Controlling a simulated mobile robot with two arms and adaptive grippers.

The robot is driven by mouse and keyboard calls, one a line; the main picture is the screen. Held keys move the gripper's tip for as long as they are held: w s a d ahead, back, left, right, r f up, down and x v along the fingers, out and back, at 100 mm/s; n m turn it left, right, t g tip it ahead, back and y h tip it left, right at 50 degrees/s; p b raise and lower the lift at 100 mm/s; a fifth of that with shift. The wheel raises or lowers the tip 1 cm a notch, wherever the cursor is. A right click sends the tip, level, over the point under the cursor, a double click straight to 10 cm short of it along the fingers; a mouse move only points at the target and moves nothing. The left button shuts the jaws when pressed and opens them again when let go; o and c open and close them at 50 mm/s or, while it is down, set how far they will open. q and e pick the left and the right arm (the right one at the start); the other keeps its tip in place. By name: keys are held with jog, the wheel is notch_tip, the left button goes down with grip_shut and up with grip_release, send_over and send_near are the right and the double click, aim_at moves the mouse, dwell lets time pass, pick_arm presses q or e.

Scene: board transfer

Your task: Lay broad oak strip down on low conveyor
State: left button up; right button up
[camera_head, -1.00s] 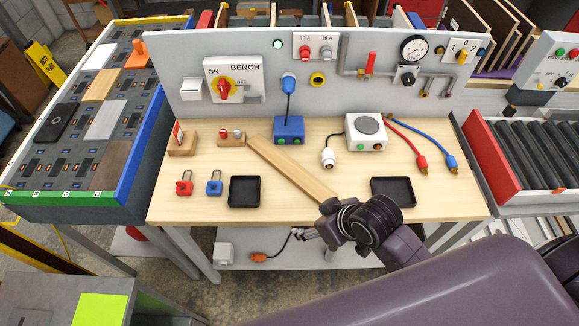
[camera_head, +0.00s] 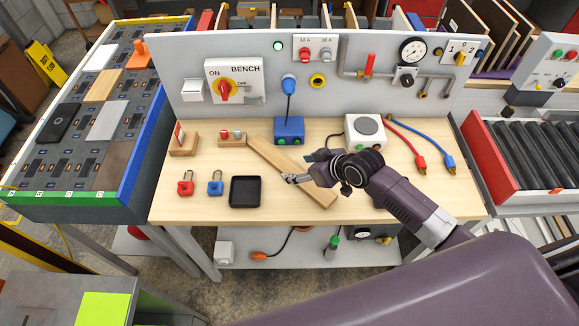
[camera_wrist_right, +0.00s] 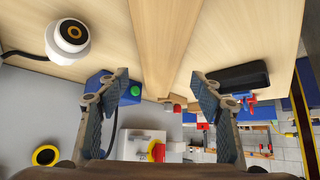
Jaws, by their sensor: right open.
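The broad oak strip (camera_head: 268,156) lies slantwise on the light wooden bench top. Its near end shows just beyond my right gripper (camera_head: 304,168), which hangs over the strip's near half. In the right wrist view the strip (camera_wrist_right: 165,40) runs between the two fingers of my right gripper (camera_wrist_right: 160,85). The fingers are spread wide with nothing held; I cannot tell how high above the strip they are. A conveyor with dark rollers (camera_head: 535,150) and a red side stands right of the bench. My left gripper is not in view.
A black tray (camera_head: 245,191), red padlock (camera_head: 185,183) and blue padlock (camera_head: 215,183) lie left of the strip. A blue box (camera_head: 289,130) and a white box (camera_head: 365,131) stand behind it. The panel (camera_head: 330,62) closes the back. A flat bed with boards (camera_head: 100,195) stands left.

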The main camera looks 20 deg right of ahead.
aim_at(290, 167)
jog(key=shift+p+x, duration=0.3)
jog(key=shift+x, duration=1.45)
jog(key=c, duration=1.4)
jog(key=shift+r, duration=0.1)
jog(key=shift+c, duration=0.2)
notch_tip(290, 167, up, 20)
jog(key=b, duration=0.3)
jog(key=s+d+n+g+y+b, duration=0.1)
jog(key=s+n+b, duration=0.1)
jog(key=s, duration=0.6)
jog(key=s+f+n+g+y+b, duration=0.1)
jog(key=s+n+b, duration=0.2)
jog(key=s, duration=0.6)
jog(key=shift+d+g+y+b, duration=0.3)
jog(key=shift+d+y+b, duration=0.1)
jog(key=shift+b, duration=0.75)
